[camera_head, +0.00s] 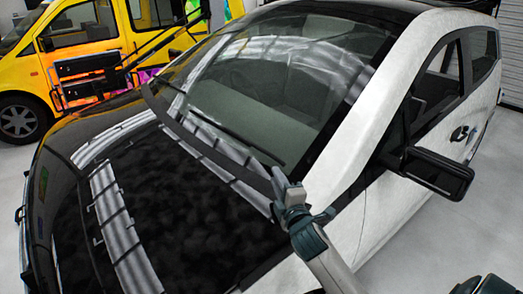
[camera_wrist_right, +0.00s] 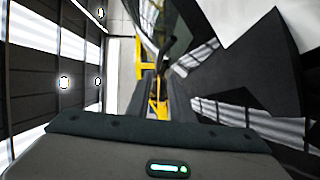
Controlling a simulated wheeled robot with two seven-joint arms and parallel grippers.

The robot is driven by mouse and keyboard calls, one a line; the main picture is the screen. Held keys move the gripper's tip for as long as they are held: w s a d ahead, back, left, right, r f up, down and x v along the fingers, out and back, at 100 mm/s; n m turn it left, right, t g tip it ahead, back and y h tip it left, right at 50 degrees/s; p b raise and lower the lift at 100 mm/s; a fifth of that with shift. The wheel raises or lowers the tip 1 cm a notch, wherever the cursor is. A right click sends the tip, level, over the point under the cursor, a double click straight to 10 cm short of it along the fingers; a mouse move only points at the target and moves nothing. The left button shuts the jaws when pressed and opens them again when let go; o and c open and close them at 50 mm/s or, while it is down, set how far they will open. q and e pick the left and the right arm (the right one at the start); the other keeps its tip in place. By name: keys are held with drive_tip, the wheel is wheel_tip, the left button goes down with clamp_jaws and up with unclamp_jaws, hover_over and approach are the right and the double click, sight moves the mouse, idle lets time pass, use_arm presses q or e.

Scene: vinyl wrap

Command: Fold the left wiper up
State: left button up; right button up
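A white car with a black hood (camera_head: 190,205) fills the head view. A thin black wiper (camera_head: 232,133) lies low across its windshield (camera_head: 270,85), slanting down to the right. A shorter dark wiper-like line (camera_head: 170,85) shows at the far left of the glass. My right gripper (camera_head: 283,178) is at the lower right corner of the windshield, just below the right end of the long wiper. No wiper is visibly held, and its finger gap is too small to judge. My left gripper is out of view.
The side mirror (camera_head: 437,172) sticks out to the right of my right arm. A yellow van (camera_head: 95,40) stands behind at the left, with a dark rack (camera_head: 88,66) in front of it.

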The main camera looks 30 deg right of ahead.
sight(263, 152)
drive_tip(key=p+x, duration=0.4)
drive_tip(key=x, duration=1.1)
drive_tip(key=shift+w+d, duration=0.15)
drive_tip(key=shift+w, duration=0.2)
drive_tip(key=shift+p+x, duration=0.3)
drive_tip(key=shift+x, duration=0.5)
clamp_jaws()
